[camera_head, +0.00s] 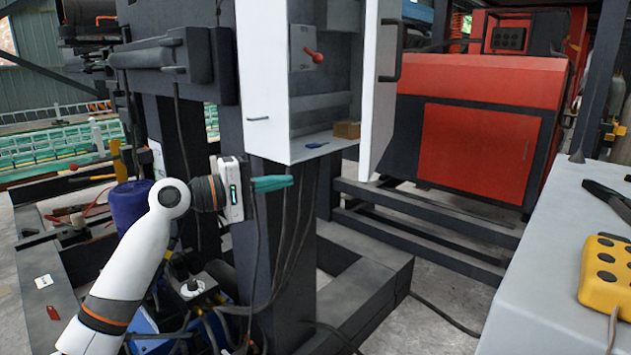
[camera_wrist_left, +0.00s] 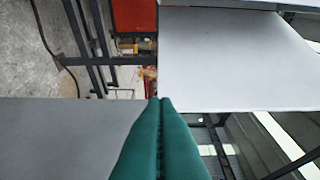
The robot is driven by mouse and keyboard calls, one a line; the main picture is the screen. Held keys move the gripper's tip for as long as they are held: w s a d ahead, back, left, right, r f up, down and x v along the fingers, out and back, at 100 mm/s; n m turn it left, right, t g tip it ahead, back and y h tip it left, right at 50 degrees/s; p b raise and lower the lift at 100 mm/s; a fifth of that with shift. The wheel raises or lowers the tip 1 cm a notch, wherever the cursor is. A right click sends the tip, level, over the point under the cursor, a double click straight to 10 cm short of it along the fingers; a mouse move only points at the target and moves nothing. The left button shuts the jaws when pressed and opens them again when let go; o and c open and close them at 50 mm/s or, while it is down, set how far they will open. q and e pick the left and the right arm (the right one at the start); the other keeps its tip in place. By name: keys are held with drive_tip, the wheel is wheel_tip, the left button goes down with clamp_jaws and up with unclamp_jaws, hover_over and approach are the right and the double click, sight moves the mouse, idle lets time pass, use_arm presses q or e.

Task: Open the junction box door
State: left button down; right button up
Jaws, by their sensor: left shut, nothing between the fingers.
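The junction box (camera_head: 265,85) is a light grey box on a dark post. Inside show a red lever switch (camera_head: 313,55), a small blue item (camera_head: 316,145) and a small brown block (camera_head: 347,130). My left gripper (camera_head: 288,181) has green fingers, shut and empty, just below the box's bottom edge. In the left wrist view the shut fingers (camera_wrist_left: 165,100) point toward a pale flat panel (camera_wrist_left: 235,60); I cannot tell which face it is. My right gripper is not in view.
Cables hang down the dark post (camera_head: 285,255) by my left gripper. A red machine (camera_head: 475,130) stands behind the door. A pale table (camera_head: 560,260) at right holds a yellow controller (camera_head: 606,275) and a black tool (camera_head: 608,196). Dark beams cross the floor.

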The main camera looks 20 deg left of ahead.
use_arm(q)
drive_tip(key=s+d+p+x, duration=0.2)
drive_tip(key=p+x, duration=0.2)
drive_tip(key=x, duration=0.8)
drive_tip(key=shift+w+d, duration=0.2)
drive_tip(key=shift+d, duration=0.1)
